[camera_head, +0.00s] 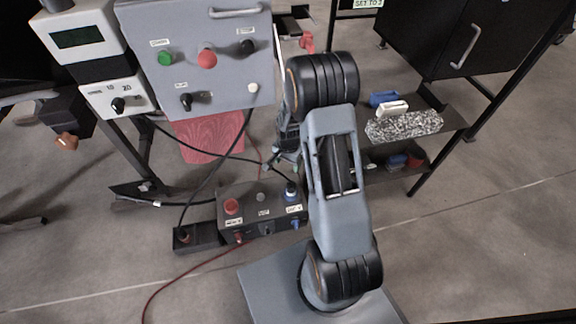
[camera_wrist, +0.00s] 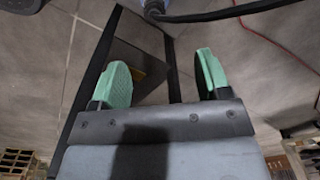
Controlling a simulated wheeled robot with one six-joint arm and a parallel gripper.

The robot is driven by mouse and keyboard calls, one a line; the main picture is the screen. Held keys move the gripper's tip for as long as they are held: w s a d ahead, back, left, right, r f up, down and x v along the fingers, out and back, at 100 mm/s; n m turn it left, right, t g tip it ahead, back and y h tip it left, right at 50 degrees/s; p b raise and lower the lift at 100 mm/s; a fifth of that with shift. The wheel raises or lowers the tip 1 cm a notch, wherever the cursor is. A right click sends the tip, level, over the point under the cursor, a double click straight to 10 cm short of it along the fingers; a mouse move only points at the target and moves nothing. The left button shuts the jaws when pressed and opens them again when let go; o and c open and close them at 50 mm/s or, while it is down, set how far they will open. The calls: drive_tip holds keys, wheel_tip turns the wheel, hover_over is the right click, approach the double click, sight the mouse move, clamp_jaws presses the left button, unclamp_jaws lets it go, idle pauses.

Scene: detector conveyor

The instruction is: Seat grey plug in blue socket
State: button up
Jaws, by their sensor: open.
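A dark box (camera_head: 262,222) on the floor carries a red round socket (camera_head: 232,206) at left and a blue socket (camera_head: 291,197) at right. A dark plug end with a black cable stands at the blue socket; whether it is the grey plug, and how deep it sits, I cannot tell. In the wrist view a blue-grey round part (camera_wrist: 153,7) with a black cable (camera_wrist: 225,13) shows at the top edge, beyond the fingertips. My gripper (camera_head: 284,160) is just above the blue socket, partly hidden by my arm. Its green fingers (camera_wrist: 164,78) are apart with nothing between them.
A grey control panel (camera_head: 215,75) stands behind the box, with a meter unit (camera_head: 85,40) at left. Black cables (camera_head: 205,165) hang between panel and box. A shelf (camera_head: 440,120) with small parts is at right. Open floor lies at front left.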

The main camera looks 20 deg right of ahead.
drive_tip(key=s+a+r+n+t, duration=0.1)
drive_tip(key=s+a+r+n, duration=0.1)
drive_tip(key=r, duration=0.5)
drive_tip(key=s+a+r+n, duration=0.2)
drive_tip(key=s+r+n, duration=0.1)
drive_tip(key=r, duration=0.4)
drive_tip(key=s+a+r+n, duration=0.2)
drive_tip(key=s+r+n, duration=0.1)
drive_tip(key=s+r, duration=0.1)
drive_tip(key=s+a+r+n+t, duration=0.1)
drive_tip(key=s+a+r+n, duration=0.1)
drive_tip(key=s, duration=0.5)
wheel_tip(320, 180, up, 3)
drive_tip(key=shift+f+n, duration=0.1)
drive_tip(key=shift+n, duration=0.4)
drive_tip(key=shift+w, duration=0.1)
